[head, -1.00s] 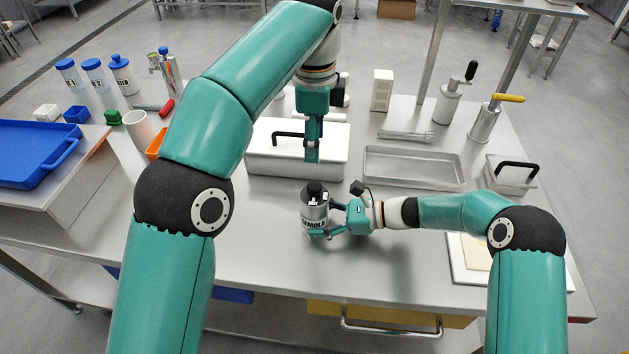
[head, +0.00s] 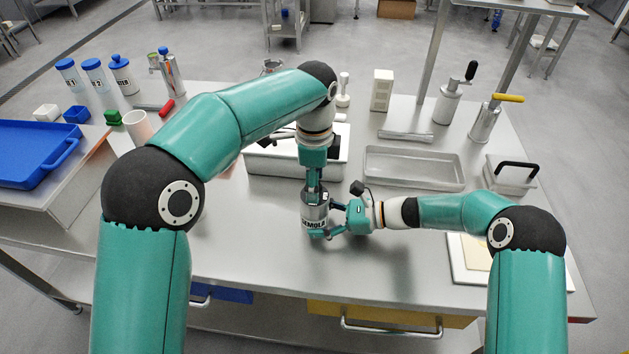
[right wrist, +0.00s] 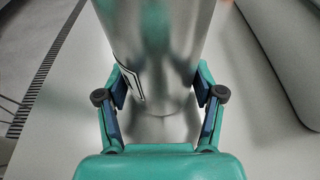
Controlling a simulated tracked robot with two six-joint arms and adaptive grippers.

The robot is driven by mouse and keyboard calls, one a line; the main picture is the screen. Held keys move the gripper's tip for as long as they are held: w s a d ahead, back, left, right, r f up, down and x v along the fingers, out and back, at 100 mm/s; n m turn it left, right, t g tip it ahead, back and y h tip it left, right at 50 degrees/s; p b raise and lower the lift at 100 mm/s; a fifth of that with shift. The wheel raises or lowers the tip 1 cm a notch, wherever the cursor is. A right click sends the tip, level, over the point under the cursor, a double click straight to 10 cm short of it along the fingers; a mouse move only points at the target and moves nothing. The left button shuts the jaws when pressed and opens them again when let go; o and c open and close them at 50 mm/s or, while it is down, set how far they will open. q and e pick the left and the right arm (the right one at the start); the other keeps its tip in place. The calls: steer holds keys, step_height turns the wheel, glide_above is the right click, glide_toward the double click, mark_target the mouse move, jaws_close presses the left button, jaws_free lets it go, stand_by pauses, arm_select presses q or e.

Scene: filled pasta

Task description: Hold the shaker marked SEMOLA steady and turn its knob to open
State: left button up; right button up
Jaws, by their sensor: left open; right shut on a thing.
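The steel shaker marked SEMOLA (head: 314,214) stands upright on the steel table, its label facing the front. My right gripper (head: 322,232) is shut on the shaker's body from the right. The right wrist view shows the shaker (right wrist: 160,60) between the two fingers of my right gripper (right wrist: 160,95). My left gripper (head: 314,188) points straight down at the shaker's top and is open. The black knob is hidden behind its fingers, so I cannot tell whether they touch it.
A lidded steel container (head: 270,163) stands just behind the shaker. An empty steel tray (head: 414,168) lies at the back right. A white board (head: 462,262) lies to the right under my right arm. The table front is clear.

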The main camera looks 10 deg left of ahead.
arm_select(q)
steer(key=shift+f, duration=0.2)
steer(key=shift+c, duration=0.4)
jaws_close()
